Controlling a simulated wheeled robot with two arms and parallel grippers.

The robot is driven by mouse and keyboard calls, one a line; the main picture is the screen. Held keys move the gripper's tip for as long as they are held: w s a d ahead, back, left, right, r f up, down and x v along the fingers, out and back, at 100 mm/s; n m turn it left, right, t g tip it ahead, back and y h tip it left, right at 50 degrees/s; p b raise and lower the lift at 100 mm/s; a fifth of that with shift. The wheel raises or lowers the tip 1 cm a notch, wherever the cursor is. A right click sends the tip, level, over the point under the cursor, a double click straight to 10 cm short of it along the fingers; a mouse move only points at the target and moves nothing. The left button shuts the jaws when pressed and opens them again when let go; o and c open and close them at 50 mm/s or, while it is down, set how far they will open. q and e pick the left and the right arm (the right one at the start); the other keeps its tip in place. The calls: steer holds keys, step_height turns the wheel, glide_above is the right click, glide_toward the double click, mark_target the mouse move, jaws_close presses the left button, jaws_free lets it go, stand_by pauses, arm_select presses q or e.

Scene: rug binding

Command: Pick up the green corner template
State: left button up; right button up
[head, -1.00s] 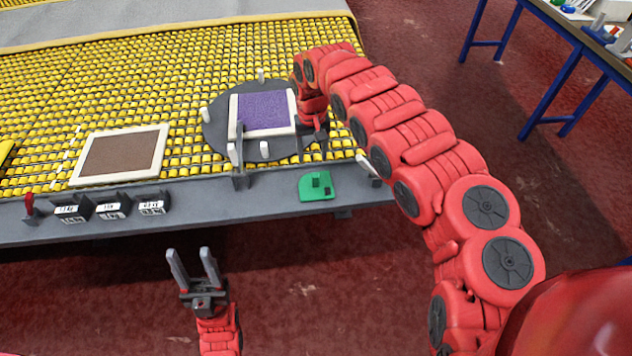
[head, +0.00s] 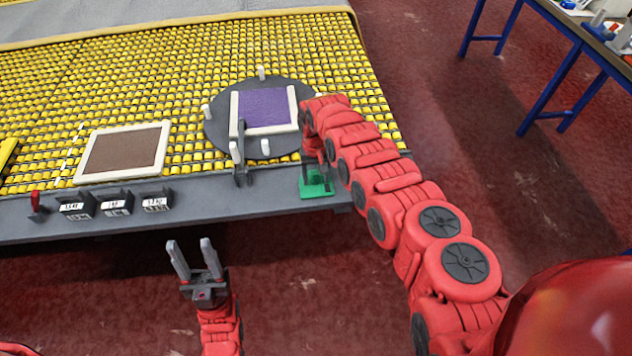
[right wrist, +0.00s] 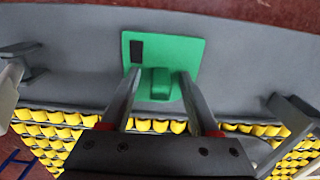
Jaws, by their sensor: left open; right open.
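The green corner template (head: 317,190) lies flat on the grey front ledge of the table. In the right wrist view the template (right wrist: 188,50) shows a raised green grip block (right wrist: 155,84) and a small dark rectangle. My right gripper (head: 316,176) is above the template, pointing down; its fingers partly hide it in the head view. In the right wrist view the open fingers (right wrist: 158,82) stand either side of the grip block, with gaps between. My left gripper (head: 188,254) is open and empty, in front of the table over the red floor.
A grey round plate (head: 218,135) holds a purple rug sample (head: 264,107) with white edging. A brown sample (head: 124,152) in a white frame lies on the yellow rollers. Labelled dark holders (head: 116,204) stand on the ledge at left. A grey upright bracket (head: 240,165) stands left of the template.

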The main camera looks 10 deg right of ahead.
mark_target(316, 173)
jaws_close()
stand_by(0.5)
steer(key=shift+r+p, duration=0.5)
step_height(316, 173, up, 4)
steer(key=p, duration=0.4)
steer(key=shift+s+p, duration=0.15)
steer(key=shift+p, duration=0.2)
steer(key=s+p, duration=0.1)
steer(key=p, duration=0.2)
steer(key=s+p, duration=0.2)
steer(key=p, duration=0.1)
steer(key=s+p, duration=0.1)
steer(key=p, duration=0.2)
steer(key=shift+s+a+r+p, duration=0.2)
steer(key=shift+a+r+p, duration=0.1)
steer(key=shift+p, duration=0.1)
steer(key=s+a+p, duration=0.1)
steer(key=s+p, duration=0.1)
steer(key=s, duration=0.9)
steer(key=shift+a+f, duration=0.2)
steer(key=shift+f, duration=0.05)
